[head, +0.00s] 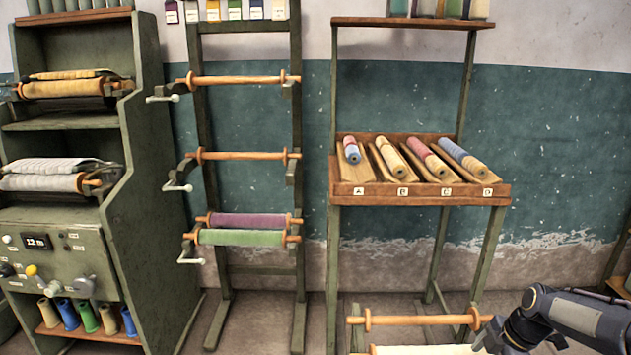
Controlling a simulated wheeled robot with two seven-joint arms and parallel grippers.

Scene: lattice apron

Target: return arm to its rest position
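My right arm comes in from the lower right corner, in front of the wall. My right gripper (486,342) is at the bottom edge, beside the right end of a low wooden roller (420,320). Its fingers are small, dark and partly cut off, so I cannot tell whether they are open or hold anything. A pale cloth roll (415,350) lies just left of it, mostly cut off by the frame. I cannot tell if the gripper touches it. My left gripper is not in view.
A green machine (165,190) with cloth rolls and spools stands at left. A rack (297,170) holds bare rollers, and purple (245,220) and green (240,238) rolls. A stand's sloped tray (420,196) holds rolls in slots labelled A to D. Floor shows between the furniture.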

